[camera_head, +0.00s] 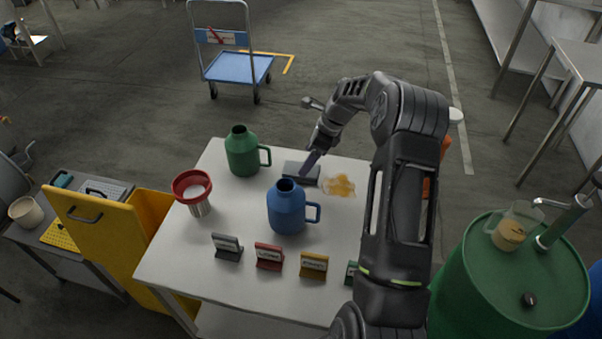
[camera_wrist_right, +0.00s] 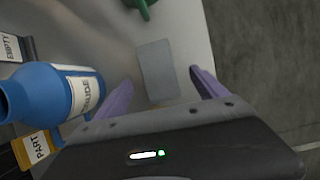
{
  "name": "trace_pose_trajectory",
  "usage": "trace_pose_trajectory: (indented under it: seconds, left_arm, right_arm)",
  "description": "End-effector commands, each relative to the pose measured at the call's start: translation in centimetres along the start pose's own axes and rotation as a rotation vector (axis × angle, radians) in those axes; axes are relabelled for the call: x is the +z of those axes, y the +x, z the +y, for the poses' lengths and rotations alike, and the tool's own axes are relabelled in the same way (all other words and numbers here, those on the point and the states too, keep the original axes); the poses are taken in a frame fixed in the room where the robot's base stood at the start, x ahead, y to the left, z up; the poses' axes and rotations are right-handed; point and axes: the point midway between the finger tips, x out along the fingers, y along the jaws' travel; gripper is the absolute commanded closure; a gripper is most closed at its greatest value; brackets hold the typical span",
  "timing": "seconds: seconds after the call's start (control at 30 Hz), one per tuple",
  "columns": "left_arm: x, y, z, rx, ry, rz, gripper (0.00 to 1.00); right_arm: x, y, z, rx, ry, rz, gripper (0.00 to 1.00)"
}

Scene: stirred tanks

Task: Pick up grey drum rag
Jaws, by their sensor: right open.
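The grey rag (camera_head: 302,172) lies flat on the white table near its far edge, behind the blue jug. In the right wrist view the rag (camera_wrist_right: 158,70) is a flat grey rectangle between the two purple fingers. My right gripper (camera_head: 312,160) is open and empty at the rag, pointing down from the right. Its fingers (camera_wrist_right: 161,88) stand apart on either side of the rag; I cannot tell whether they touch the table. Part of the rag is hidden by a finger in the head view. My left gripper is not in view.
A blue jug (camera_head: 287,210) stands in front of the rag, a green jug (camera_head: 242,152) to its left. An orange spill (camera_head: 340,186) lies to the right. A red-rimmed cup (camera_head: 192,187) and several small signs (camera_head: 268,256) stand on the table (camera_head: 180,255).

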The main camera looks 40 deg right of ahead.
Motion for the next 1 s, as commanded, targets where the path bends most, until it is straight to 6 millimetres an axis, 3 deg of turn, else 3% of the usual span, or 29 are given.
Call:
trace_pose_trajectory:
  seconds: [0.1,0.3,0.97,1.0]
  left_arm:
    - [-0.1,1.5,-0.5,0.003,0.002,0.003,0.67]
    - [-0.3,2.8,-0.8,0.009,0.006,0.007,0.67]
    - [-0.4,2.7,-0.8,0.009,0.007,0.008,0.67]
    - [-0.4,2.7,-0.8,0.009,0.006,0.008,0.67]
  right_arm:
    - [-0.4,2.2,0.3,0.004,0.001,0.000,0.18]
    - [-0.3,4.7,0.3,0.001,0.001,0.000,0.18]
    - [-0.2,4.7,0.3,0.000,0.000,0.001,0.18]
    - [-0.2,4.7,0.3,0.000,0.000,0.001,0.21]
